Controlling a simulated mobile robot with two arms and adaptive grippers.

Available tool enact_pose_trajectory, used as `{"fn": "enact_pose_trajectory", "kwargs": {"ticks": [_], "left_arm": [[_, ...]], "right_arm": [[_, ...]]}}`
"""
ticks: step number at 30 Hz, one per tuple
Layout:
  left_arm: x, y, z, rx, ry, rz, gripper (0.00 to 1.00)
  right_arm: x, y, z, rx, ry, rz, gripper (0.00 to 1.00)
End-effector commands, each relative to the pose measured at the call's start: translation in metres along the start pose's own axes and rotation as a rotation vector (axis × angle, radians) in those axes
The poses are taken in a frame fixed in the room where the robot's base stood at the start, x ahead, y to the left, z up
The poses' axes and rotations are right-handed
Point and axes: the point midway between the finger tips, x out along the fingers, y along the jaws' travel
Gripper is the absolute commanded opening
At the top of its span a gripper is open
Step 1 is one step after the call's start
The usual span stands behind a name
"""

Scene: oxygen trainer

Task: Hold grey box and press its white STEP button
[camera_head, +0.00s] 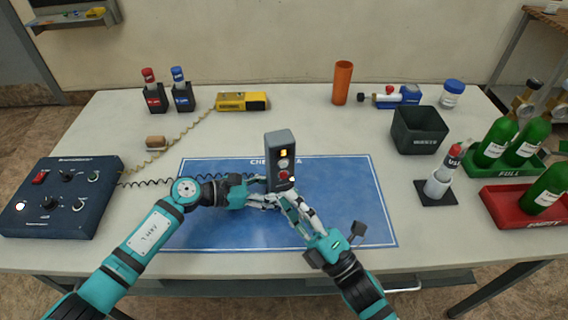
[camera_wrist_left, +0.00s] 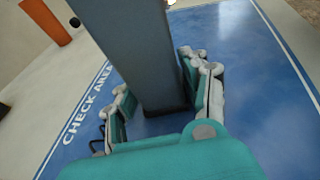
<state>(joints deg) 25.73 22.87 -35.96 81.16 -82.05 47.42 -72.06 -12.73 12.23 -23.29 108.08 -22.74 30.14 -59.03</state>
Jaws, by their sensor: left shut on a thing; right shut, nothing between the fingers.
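The grey box (camera_head: 280,158) stands upright over the blue check area mat (camera_head: 215,232). Its front has a lit yellow display, a white button (camera_head: 284,164) and a red button. My left gripper (camera_head: 262,190) is shut on the lower part of the grey box from the left. In the left wrist view the grey box (camera_wrist_left: 140,50) rises between the fingers of my left gripper (camera_wrist_left: 160,110). My right gripper (camera_head: 287,196) is shut and empty, close in front of the box's lower front, below the white button. I cannot tell whether it touches the box.
A dark control console (camera_head: 62,197) sits at the left with a coiled cord. A yellow meter (camera_head: 242,101), an orange cylinder (camera_head: 342,82) and a dark bin (camera_head: 418,130) stand behind. Green bottles (camera_head: 495,140) stand in trays at the right. The mat's right part is clear.

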Motion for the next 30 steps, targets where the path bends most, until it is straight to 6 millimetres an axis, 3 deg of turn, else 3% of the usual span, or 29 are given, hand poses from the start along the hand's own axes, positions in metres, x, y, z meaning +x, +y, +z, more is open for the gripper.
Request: {"fn": "enact_pose_trajectory", "kwargs": {"ticks": [11,12,18,26,30], "left_arm": [[0.0,0.001,0.001,0.001,-0.001,0.001,0.28],[0.0,0.001,0.001,0.001,-0.001,0.001,0.5],[0.0,0.0,0.0,0.001,0.0,0.001,0.73],[-0.001,0.0,0.0,0.0,0.0,0.001,0.73],[-0.014,0.001,-0.001,0.001,0.002,0.002,0.73]], "right_arm": [[0.0,0.0,0.0,0.0,0.0,0.0,0.0],[0.0,0.0,0.0,0.0,0.0,0.0,0.0],[0.0,0.0,0.0,0.0,0.0,0.001,0.0],[0.0,0.0,0.0,0.0,0.0,0.001,0.0],[0.0,0.0,0.0,0.0,0.0,0.001,0.0]]}}
